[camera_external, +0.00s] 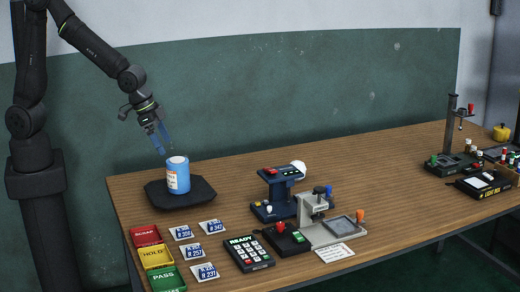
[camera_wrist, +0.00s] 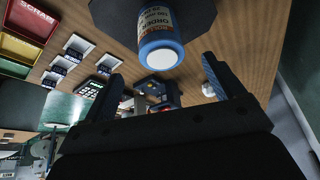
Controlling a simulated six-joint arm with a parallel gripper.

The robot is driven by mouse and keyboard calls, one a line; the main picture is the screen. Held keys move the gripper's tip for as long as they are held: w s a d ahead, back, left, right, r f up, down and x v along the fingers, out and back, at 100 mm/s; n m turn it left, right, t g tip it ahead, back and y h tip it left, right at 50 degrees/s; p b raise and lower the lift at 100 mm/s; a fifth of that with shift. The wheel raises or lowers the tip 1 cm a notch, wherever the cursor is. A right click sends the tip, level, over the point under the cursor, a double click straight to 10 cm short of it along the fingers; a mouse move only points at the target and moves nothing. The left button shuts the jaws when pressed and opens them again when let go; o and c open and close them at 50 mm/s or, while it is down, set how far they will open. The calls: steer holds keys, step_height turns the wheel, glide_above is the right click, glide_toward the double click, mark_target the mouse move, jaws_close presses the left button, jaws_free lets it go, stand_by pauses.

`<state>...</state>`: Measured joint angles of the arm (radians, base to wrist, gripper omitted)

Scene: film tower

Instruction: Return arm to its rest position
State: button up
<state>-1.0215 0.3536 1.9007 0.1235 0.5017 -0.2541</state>
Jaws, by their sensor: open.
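My gripper (camera_external: 159,141) is open and empty, in the air just above and slightly left of a blue cylinder (camera_external: 178,176) with a white label. The cylinder stands upright on a black octagonal plate (camera_external: 157,199) at the table's left end. In the wrist view, my gripper's two dark fingers (camera_wrist: 166,82) are spread apart. The blue cylinder (camera_wrist: 158,40) shows beyond them, apart from them, with its pale round end facing the camera. My arm reaches in from the upper left of the external view.
Red, yellow and green trays (camera_external: 157,256), several label cards (camera_external: 195,250) and a keypad (camera_external: 248,253) lie at the table's front left. Two small devices (camera_external: 277,190) stand mid-table. A black stand (camera_external: 451,140) and small bottles are at the right. The table's back middle is clear.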

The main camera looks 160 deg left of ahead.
mark_target(176, 160)
steer(key=x, duration=1.1)
steer(key=shift+w+a+f, duration=0.1)
steer(key=shift+a+f, duration=0.05)
step_height(176, 160, up, 4)
steer(key=shift+f, duration=0.1)
steer(key=shift+r, duration=0.35)
steer(key=shift+w+d+r, duration=0.15)
steer(key=shift+w+d, duration=0.05)
steer(key=shift+d, duration=0.2)
steer(key=shift+o, duration=0.2)
steer(key=shift+o, duration=1.2)
